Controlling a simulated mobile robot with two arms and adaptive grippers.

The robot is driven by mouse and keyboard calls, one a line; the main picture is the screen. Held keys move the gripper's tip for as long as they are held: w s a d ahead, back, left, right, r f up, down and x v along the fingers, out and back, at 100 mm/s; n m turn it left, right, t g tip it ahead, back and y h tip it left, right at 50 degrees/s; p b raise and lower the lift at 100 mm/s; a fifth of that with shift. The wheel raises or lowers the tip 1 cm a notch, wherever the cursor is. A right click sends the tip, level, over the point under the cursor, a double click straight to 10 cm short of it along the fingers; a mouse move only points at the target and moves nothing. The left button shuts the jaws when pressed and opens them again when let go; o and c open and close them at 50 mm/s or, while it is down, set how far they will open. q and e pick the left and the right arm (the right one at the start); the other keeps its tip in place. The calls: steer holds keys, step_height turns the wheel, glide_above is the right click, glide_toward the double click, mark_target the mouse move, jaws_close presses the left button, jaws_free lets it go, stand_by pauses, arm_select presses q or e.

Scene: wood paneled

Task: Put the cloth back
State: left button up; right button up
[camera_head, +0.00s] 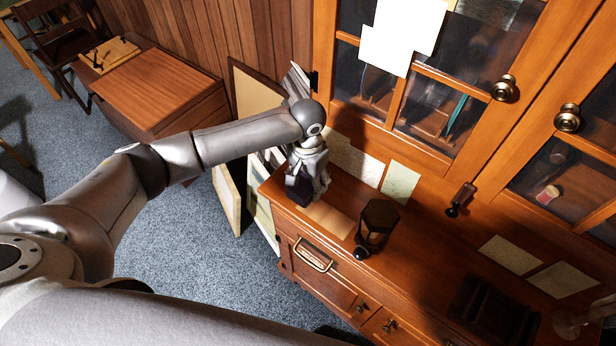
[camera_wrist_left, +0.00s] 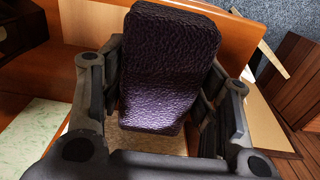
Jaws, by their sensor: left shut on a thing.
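The cloth (camera_wrist_left: 168,65) is a dark purple, textured piece that looks like a folded block in the left wrist view. My left gripper (camera_wrist_left: 165,90) is shut on it, with a finger on each side. In the head view the left gripper (camera_head: 309,170) points down over the left end of the wooden cabinet top (camera_head: 345,200), and a dark part of the cloth (camera_head: 298,190) shows beside it. I cannot tell whether the cloth touches the cabinet top. My right gripper is not in view.
A dark hexagonal lantern-like object (camera_head: 377,222) stands on the cabinet top, right of the gripper. Glass-paned doors (camera_head: 430,100) with knobs rise behind. Paper sheets (camera_head: 401,181) lie nearby. Framed boards (camera_head: 228,197) lean at the cabinet's left side. Open carpet (camera_head: 190,260) lies in front.

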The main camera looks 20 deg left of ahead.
arm_select(q)
steer(key=shift+f, duration=0.65)
step_height(320, 180, down, 3)
steer(key=shift+r+b, duration=0.2)
steer(key=shift+b, duration=0.4)
steer(key=shift+f, duration=1.3)
steer(key=shift+w+f, duration=0.1)
steer(key=shift+f, duration=0.05)
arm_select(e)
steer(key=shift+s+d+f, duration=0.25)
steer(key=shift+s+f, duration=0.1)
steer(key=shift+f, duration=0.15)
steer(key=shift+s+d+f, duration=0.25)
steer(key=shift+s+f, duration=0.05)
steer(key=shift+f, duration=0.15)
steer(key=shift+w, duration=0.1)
arm_select(q)
steer(key=shift+f, duration=0.3)
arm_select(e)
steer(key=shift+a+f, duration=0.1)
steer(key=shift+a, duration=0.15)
arm_select(q)
steer(key=o, duration=1.1)
